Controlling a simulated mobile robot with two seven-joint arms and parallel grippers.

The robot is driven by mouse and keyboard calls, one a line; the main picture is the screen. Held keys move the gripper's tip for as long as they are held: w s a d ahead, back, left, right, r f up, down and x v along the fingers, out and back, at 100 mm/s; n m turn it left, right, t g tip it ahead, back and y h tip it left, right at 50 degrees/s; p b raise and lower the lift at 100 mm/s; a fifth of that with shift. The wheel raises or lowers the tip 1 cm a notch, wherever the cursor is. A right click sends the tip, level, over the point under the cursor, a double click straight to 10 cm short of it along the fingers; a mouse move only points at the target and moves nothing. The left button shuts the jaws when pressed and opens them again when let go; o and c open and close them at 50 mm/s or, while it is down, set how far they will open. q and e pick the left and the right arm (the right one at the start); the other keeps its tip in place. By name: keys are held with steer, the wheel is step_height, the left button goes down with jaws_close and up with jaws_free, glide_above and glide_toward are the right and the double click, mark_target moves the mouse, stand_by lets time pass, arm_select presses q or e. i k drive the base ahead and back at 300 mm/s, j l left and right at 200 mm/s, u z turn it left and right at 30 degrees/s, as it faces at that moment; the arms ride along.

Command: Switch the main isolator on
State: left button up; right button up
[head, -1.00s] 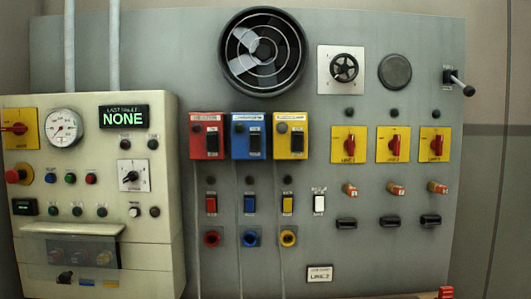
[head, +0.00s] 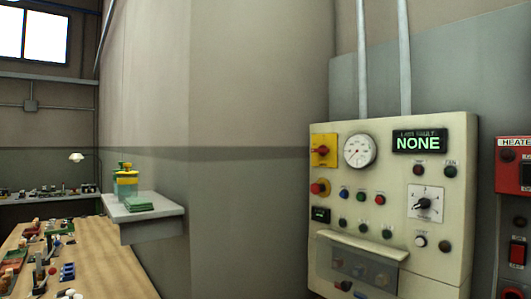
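A cream control cabinet (head: 385,185) hangs on the wall at the right. At its upper left is a red rotary handle on a yellow plate (head: 324,150), which looks like the main isolator. The handle is small here, and I cannot read its label or tell its setting. Beside it are a round dial gauge (head: 360,150) and a display reading NONE (head: 419,141). Neither of my grippers is in view.
A red heater box (head: 514,165) is cut off at the right edge. A wooden bench (head: 100,265) with many small parts stands at lower left. A grey wall shelf (head: 150,223) holds bottles and green cloths or pads. Bare wall lies between shelf and cabinet.

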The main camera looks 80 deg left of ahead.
mark_target(323, 150)
steer(key=u, duration=3.65)
steer(key=i+l, duration=0.1)
steer(key=l, duration=0.25)
steer(key=i+l, duration=0.15)
steer(key=l, duration=0.2)
steer(key=i+l, duration=0.1)
steer(key=l, duration=0.25)
steer(key=i+l, duration=0.15)
steer(key=l, duration=0.2)
